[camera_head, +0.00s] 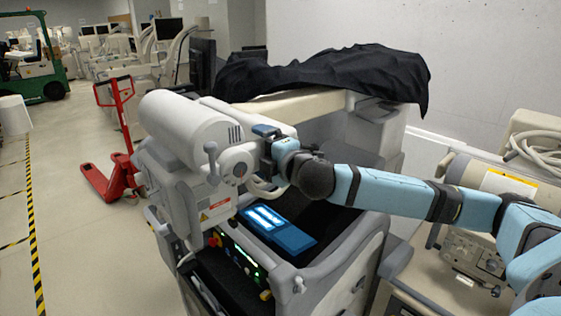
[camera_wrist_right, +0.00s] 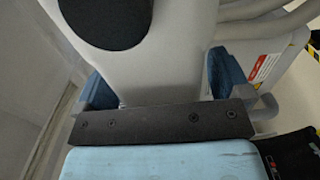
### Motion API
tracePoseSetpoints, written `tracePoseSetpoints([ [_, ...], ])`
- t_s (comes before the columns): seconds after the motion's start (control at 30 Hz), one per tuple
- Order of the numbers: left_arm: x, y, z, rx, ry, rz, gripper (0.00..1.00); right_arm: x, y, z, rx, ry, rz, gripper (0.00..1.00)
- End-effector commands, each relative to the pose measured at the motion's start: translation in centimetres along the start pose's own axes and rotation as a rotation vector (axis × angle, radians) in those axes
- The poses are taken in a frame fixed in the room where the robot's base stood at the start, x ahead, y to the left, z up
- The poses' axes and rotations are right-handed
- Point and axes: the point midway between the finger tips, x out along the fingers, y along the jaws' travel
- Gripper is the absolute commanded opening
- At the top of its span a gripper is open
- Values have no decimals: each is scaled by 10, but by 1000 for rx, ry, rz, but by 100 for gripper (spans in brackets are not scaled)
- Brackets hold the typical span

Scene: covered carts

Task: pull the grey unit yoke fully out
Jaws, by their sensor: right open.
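The grey unit (camera_head: 190,130) is a wheeled machine with a large pale cylinder on top and a dark recessed top. Its yoke seems to be the pale grey arm beside the cylinder; the exact part is hard to tell in the head view. My right gripper (camera_head: 268,145) is at this arm, just right of the cylinder. In the right wrist view, a thick pale grey part (camera_wrist_right: 155,70), apparently the yoke, lies between the blue fingers of the open right gripper (camera_wrist_right: 160,88). Contact with the fingers cannot be told. My left gripper is not in view.
A blue-framed lit panel (camera_head: 278,228) lies in the unit's top. A black cloth (camera_head: 330,72) covers a cart behind. A beige machine (camera_head: 470,262) stands at right, close to my right arm.

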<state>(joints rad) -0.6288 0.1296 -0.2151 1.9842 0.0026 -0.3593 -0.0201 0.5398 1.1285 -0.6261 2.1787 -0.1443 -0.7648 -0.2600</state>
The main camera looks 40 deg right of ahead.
Motion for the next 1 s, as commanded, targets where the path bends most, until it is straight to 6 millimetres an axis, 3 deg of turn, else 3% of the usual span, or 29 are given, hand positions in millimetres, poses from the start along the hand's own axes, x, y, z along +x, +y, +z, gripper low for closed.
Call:
tracePoseSetpoints([
  [0.3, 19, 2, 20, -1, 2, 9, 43, -68, -6, 0, -7, 2, -3, 96],
  [0.5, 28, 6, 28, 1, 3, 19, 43, -101, -5, -1, -6, 3, -4, 96],
  [0.73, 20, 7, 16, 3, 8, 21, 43, -121, 0, 0, -4, 0, -4, 96],
  [1.0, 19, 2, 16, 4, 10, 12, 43, -128, -1, -1, 0, 3, -1, 96],
])
